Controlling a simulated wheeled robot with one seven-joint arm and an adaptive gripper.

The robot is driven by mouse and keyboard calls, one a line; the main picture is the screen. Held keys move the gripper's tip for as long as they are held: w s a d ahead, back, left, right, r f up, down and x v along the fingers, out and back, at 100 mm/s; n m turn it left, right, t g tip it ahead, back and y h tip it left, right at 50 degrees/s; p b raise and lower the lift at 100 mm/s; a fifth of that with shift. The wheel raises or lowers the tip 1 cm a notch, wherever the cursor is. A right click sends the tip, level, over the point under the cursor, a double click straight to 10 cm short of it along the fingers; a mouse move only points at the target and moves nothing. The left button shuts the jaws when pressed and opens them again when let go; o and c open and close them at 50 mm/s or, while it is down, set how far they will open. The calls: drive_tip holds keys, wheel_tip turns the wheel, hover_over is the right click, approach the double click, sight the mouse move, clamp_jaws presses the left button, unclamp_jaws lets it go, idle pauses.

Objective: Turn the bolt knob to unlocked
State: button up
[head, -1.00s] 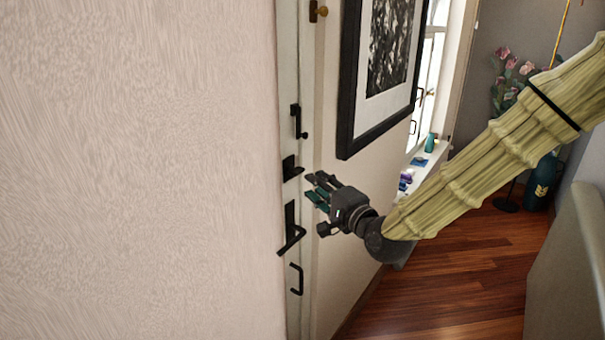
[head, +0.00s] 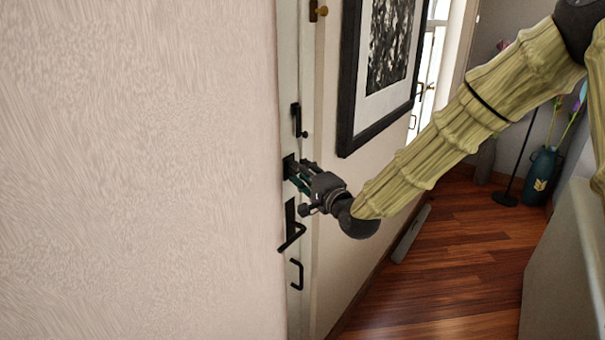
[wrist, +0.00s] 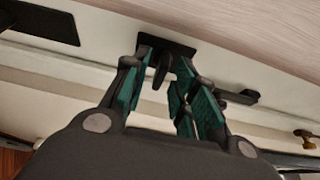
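The bolt knob (wrist: 161,70) is a small dark thumb-turn on a black plate (wrist: 178,48) on the pale door, seen in the wrist view. My gripper (wrist: 165,82) is open, with its teal-padded fingers on either side of the knob. The left fingertip overlaps the plate's edge; I cannot tell whether either finger touches the knob. In the head view my gripper (head: 297,175) reaches left to the door edge at the plate (head: 287,162). The knob is hidden by the fingers there.
A black lever handle (head: 291,236) and a pull handle (head: 297,274) are below the bolt. A black latch (head: 296,120) and a brass fitting (head: 318,12) are above. A framed picture (head: 347,130) hangs beside the door. Wooden floor (head: 450,265) is open at right.

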clamp_jaws()
drive_tip(key=shift+f+n+b, duration=0.2)
drive_tip(key=shift+n+b, duration=0.1)
drive_tip(key=shift+b, duration=0.35)
drive_tip(key=n+y+b, duration=0.3)
drive_tip(key=n+b, duration=0.4)
drive_tip(key=n+g+y+b, duration=0.1)
drive_tip(key=n+y+b, duration=0.1)
drive_tip(key=n+b, duration=0.4)
drive_tip(key=n+g+y+b, duration=0.1)
drive_tip(key=n+y+b, duration=0.2)
drive_tip(key=n+b, duration=0.4)
drive_tip(key=shift+w+d+f+n+y+b, duration=0.25)
drive_tip(key=shift+f+n+y+b, duration=0.1)
drive_tip(key=shift+n, duration=0.75)
